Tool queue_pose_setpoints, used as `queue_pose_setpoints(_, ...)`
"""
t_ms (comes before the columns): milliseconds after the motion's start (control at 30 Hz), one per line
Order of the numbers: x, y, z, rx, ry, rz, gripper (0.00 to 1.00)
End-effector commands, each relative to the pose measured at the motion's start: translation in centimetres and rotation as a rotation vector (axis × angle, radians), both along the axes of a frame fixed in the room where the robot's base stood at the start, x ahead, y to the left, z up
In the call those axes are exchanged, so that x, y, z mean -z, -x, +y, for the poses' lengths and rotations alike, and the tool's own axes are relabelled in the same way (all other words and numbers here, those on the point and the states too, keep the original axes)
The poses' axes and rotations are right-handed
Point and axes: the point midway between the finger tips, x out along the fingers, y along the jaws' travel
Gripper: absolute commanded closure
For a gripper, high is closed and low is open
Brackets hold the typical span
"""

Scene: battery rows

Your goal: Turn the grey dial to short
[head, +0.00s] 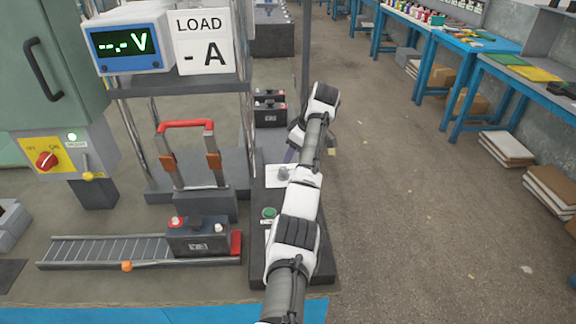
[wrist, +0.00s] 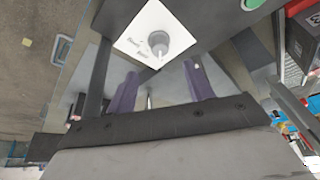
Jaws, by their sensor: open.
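The grey dial (wrist: 158,42) sits on a white label plate (wrist: 140,28) on a dark panel in the wrist view. Its light pointer mark points down the picture, towards my gripper. Two small words are printed at its lower left, too small to read surely. In the head view the dial (head: 283,173) is small, on its white plate (head: 272,183), left of my arm. My gripper (wrist: 160,71) is open and empty. Its two purple fingers stand apart just below the dial in the wrist view, not around it. In the head view my arm mostly hides the gripper.
A green button (head: 269,212) is on the same panel, nearer the front. A battery (head: 198,236) sits at the right end of a roller track (head: 100,251). A red-handled clamp frame (head: 187,127) and displays (head: 127,43) stand left. The floor right of my arm is clear.

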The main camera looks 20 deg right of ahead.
Motion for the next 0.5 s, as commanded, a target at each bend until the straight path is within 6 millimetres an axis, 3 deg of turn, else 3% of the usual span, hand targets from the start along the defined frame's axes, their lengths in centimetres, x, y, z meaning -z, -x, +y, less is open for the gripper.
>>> queue_pose_setpoints(200, -3.8, 1.1, -1.1, 0.002, 0.001, -0.001, 0.48)
queue_pose_setpoints(500, -4.9, 1.6, -1.4, 0.000, 0.000, 0.001, 0.48)
